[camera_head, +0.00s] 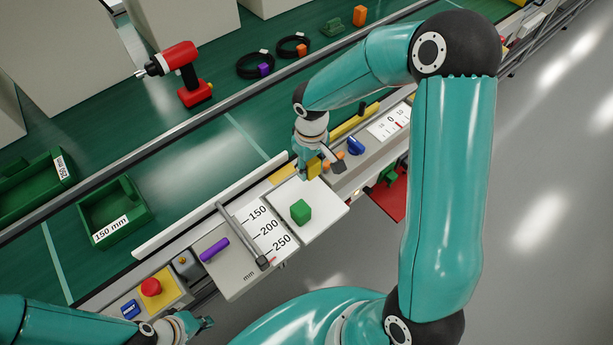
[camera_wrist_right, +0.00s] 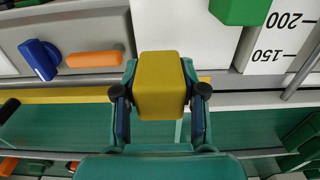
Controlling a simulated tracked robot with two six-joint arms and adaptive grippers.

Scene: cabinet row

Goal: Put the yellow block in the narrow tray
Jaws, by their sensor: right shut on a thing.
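My right gripper (camera_head: 318,172) is shut on the yellow block (camera_head: 314,166) above the edge of the measuring station. In the right wrist view, the yellow block (camera_wrist_right: 162,85) sits between both fingers of that gripper (camera_wrist_right: 160,95). The green tray labelled 150 mm (camera_head: 113,212) lies on the green belt to the left, and looks empty. A second green tray (camera_head: 30,190), its label turned and seeming to read 250 mm, is at the far left edge, partly cut off. My left gripper (camera_head: 205,323) is low at the bottom left, small, its jaws unclear.
A green block (camera_head: 300,212) sits on the white measuring plate (camera_head: 322,222) beside the printed scale (camera_head: 262,232). A grey bar and a purple handle (camera_head: 214,250) are left of it. A red drill (camera_head: 183,72) and black cable rings stand on the belt.

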